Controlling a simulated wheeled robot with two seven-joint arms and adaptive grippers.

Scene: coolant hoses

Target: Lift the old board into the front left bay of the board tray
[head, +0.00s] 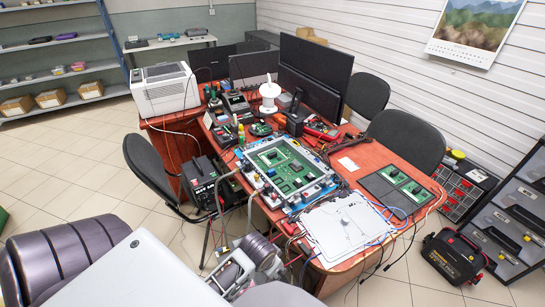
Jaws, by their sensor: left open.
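A large green circuit board (272,160) with dark chips lies in a grey frame on a blue mat on the red-brown desk. I cannot tell which piece on or around it is the old board. A flat dark tray (381,192) lies to its right, with two small green boards (416,190) along its right side; its left side looks bare. My left gripper (232,272) is low in front of the desk's near edge, below the frame and apart from it. It is open and appears empty. My right gripper does not show.
A white sheet (345,227) lies at the desk's front, with thin coloured leads running over the edge. Hand tools, a white lamp-like stand (269,97) and monitors (315,75) crowd the back. A chair (155,170) stands at the left, and a black-and-red case (452,257) is on the floor.

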